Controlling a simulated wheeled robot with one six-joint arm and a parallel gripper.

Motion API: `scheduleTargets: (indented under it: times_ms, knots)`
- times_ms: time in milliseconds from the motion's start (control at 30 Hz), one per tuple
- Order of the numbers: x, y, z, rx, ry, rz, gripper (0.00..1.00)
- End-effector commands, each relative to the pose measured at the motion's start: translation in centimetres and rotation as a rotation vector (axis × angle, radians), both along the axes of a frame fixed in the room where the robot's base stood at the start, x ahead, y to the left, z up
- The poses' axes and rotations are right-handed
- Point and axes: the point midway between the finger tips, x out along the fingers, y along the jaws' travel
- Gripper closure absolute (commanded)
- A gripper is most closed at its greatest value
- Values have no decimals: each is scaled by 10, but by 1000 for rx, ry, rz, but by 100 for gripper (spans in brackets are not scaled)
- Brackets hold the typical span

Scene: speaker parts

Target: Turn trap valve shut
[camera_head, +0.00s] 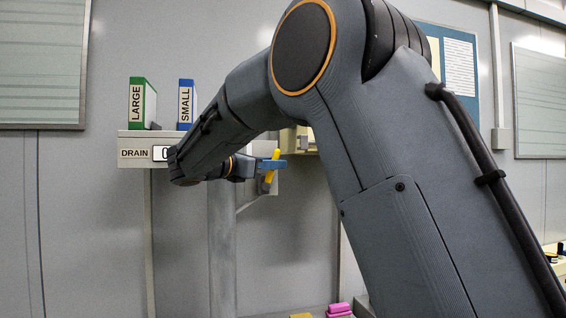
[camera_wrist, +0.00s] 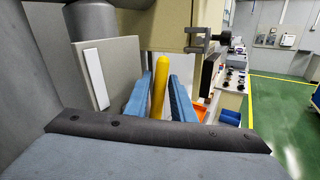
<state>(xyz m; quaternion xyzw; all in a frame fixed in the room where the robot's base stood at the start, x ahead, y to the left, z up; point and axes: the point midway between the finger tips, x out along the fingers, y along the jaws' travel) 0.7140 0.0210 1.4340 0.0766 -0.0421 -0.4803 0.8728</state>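The yellow valve handle (camera_wrist: 159,88) stands between the two blue fingers of my gripper (camera_wrist: 160,100) in the wrist view. The fingers are apart, one on each side of the handle, with narrow gaps showing beside it. I cannot tell whether either finger touches it. In the head view the yellow handle (camera_head: 271,166) shows as a tilted bar at my gripper (camera_head: 272,163), beside the wall. The lower part of the handle and the valve body are mostly hidden by my gripper and arm.
A shelf labelled DRAIN (camera_head: 134,153) holds a green LARGE binder (camera_head: 143,103) and a blue SMALL binder (camera_head: 186,103). A grey post (camera_head: 222,250) stands below my gripper. A beige box with a clamp (camera_wrist: 207,40) is close in the wrist view; open green floor (camera_wrist: 280,110) lies right.

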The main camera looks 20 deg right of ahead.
Motion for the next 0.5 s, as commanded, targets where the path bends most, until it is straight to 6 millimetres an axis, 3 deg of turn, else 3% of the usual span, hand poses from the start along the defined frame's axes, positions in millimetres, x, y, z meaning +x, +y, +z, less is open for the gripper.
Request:
scheduleTargets:
  times_ms: [200,500]
  knots:
    - [16,-26,1,-1,2,-1,78]
    - [24,-37,0,1,0,1,78]
